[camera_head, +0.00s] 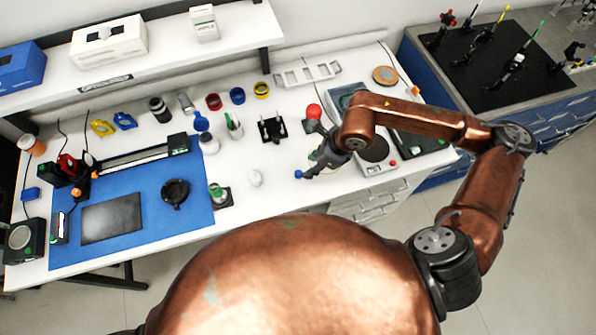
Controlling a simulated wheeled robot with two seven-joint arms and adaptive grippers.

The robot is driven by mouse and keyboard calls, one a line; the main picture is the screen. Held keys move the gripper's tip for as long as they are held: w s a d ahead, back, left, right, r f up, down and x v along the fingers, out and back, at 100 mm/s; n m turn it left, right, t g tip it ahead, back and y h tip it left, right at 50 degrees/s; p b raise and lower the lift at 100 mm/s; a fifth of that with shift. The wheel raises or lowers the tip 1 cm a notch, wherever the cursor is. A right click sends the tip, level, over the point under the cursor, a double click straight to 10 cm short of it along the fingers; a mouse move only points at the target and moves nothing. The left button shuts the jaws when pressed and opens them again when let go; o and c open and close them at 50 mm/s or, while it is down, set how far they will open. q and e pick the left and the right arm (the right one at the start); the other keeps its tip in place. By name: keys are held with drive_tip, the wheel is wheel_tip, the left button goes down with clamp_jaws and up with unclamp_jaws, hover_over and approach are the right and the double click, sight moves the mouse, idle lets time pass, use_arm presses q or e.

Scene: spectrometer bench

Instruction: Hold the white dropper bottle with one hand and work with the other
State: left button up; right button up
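No bottle can be identified for sure as the white dropper bottle at this size. A small white bottle with a dark top (209,145) stands on the white bench, left of centre. My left gripper is not in view.
A blue mat (135,190) with a dark plate covers the bench's left part. A white cup with green-tipped sticks (234,128) and a black stand (272,130) are behind. A balance (375,155) stands beside my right arm.

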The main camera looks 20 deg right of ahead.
sight(299, 173)
drive_tip(key=shift+x, duration=1.2)
drive_tip(key=shift+a, duration=0.1)
drive_tip(key=p+x, duration=0.1)
drive_tip(key=x, duration=0.3)
drive_tip(key=shift+w+a, duration=0.2)
drive_tip(key=shift+w+a+f, duration=0.15)
drive_tip(key=shift+f, duration=0.3)
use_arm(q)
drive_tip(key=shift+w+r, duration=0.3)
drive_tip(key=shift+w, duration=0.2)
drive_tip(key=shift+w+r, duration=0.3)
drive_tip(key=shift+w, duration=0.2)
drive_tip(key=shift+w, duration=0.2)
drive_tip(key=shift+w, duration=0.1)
use_arm(e)
drive_tip(key=c, duration=0.8)
